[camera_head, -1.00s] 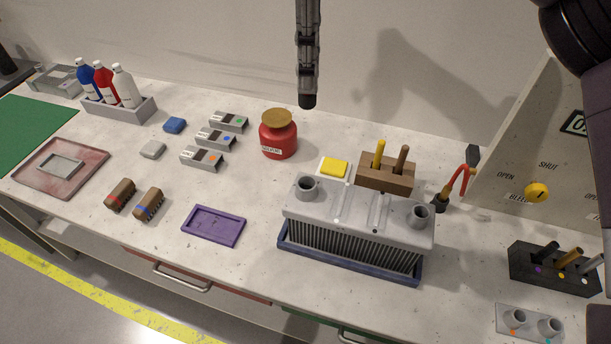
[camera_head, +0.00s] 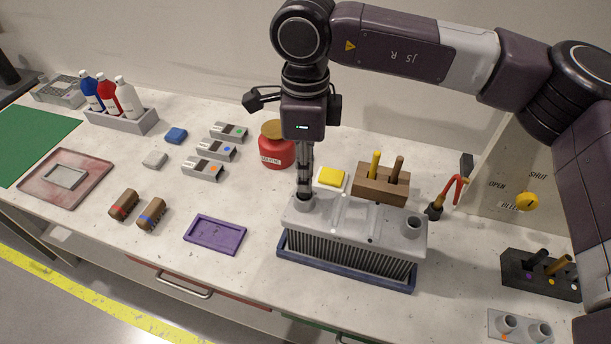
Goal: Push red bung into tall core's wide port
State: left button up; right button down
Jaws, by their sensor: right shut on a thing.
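A tall grey finned core (camera_head: 350,238) sits upright in a blue tray (camera_head: 345,277). It has a round port at each end of its top: the left port (camera_head: 303,203) and the right port (camera_head: 412,226). My right gripper (camera_head: 304,190) points straight down, its narrow fingers closed together, the tips at the left port's mouth. What it grips is hidden at the tips; I see no red bung clearly. I cannot tell whether anything sits inside the port. My left gripper is not in view.
Behind the core stand a red jar (camera_head: 277,152), a yellow sponge (camera_head: 331,178) and a brown wooden block (camera_head: 380,189) with upright handles. At right are a dark peg block (camera_head: 520,280) and a grey two-cup plate (camera_head: 510,337). A purple tray (camera_head: 215,235) lies left, with free room around it.

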notch_tip(320, 180, down, 2)
jog(key=shift+f, duration=0.15)
jog(key=shift+f, duration=0.1)
jog(key=shift+f, duration=0.15)
jog(key=c, duration=1.8)
grip_release()
